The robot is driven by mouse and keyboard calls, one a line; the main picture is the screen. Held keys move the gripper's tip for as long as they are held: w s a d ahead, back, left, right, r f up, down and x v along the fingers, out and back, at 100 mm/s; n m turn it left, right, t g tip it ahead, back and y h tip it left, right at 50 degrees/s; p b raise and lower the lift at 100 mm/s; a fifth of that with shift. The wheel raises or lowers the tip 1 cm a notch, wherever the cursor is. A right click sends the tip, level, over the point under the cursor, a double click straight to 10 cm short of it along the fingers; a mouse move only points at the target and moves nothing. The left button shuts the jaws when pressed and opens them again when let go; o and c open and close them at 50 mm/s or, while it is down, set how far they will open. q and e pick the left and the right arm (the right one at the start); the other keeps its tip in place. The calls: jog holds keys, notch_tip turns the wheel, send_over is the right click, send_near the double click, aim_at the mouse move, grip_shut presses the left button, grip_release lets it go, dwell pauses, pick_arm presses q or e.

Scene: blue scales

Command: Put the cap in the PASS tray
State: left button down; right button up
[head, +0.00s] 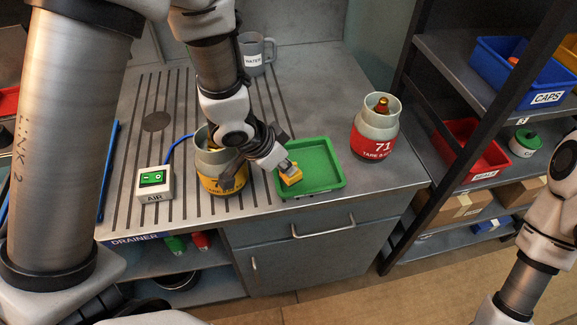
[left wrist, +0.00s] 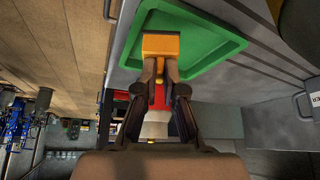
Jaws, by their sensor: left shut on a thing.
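The cap (head: 291,176) is a small yellow-orange block-like piece. My left gripper (head: 284,166) is shut on it and holds it over the left part of the green tray (head: 334,187). In the left wrist view the cap (left wrist: 160,45) sits between the fingertips of the left gripper (left wrist: 160,70), against the green tray (left wrist: 225,48). I cannot tell whether the cap touches the tray floor. The tray is otherwise empty, and no PASS label shows on it. My right arm is at the right edge, with its gripper out of view.
A yellow-banded cylinder (head: 208,185) stands left of the tray, partly hidden by my left arm. A red-banded cylinder (head: 372,140) marked 71 stands right of it. An AIR box (head: 154,183), a WATER mug (head: 257,55) and a shelf with a CAPS bin (head: 490,68) are around.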

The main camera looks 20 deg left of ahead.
pick_arm(q)
jog(key=w, duration=0.1)
jog(key=w+a, duration=0.1)
jog(key=w, duration=0.1)
jog(key=w+p, duration=0.1)
jog(key=w, duration=0.1)
jog(key=shift+a+f, duration=0.15)
jog(key=shift+f, duration=0.15)
notch_tip(320, 180, down, 3)
jog(key=shift+r+b, duration=0.1)
jog(key=shift+b, duration=0.55)
jog(key=shift+f, duration=0.4)
jog(key=shift+w, duration=0.2)
jog(key=c, duration=1.6)
grip_release()
jog(key=shift+s+f, duration=0.1)
jog(key=shift+s, duration=0.05)
jog(key=shift+c, duration=0.2)
jog(key=o, duration=0.4)
jog(key=shift+c, duration=0.2)
